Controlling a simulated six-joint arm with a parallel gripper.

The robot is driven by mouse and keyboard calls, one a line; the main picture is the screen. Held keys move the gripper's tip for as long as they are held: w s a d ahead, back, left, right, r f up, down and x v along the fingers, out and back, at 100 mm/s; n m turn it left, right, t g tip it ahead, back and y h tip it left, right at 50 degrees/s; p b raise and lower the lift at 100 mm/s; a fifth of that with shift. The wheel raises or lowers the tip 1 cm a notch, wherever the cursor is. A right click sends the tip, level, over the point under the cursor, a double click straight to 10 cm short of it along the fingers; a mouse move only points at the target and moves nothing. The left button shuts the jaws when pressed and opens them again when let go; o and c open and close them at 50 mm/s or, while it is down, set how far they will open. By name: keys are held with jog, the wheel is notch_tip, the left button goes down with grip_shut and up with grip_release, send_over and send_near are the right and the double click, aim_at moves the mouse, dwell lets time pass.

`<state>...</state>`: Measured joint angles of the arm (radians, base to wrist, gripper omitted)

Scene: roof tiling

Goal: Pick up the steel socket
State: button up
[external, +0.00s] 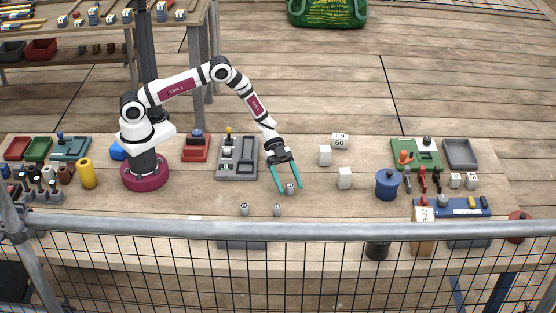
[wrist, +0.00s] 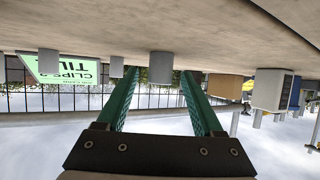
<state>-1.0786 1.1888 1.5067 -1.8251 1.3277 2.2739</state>
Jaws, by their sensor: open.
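Three small grey metal cylinders that look like sockets stand on the table. One socket (external: 290,188) is at my gripper's fingertips, and two others, a left one (external: 244,209) and a middle one (external: 277,210), stand nearer the railing. I cannot tell which is the steel socket. My gripper (external: 286,189) is open, with teal fingers pointing down. The wrist view is upside down; there a grey cylinder (wrist: 160,68) shows between the open fingers (wrist: 157,80), beyond or at their tips. I see no contact. Smaller cylinders (wrist: 117,67) and (wrist: 48,62) show to its left.
White blocks (external: 344,178) and (external: 325,155) stand right of my gripper, with a block marked 60 (external: 340,141) behind. A metal railing (external: 180,228) runs along the front.

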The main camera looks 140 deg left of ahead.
jog(key=shift+w+d+f, duration=0.2)
jog(key=shift+w+f, duration=0.1)
jog(key=shift+w, duration=0.2)
grip_shut()
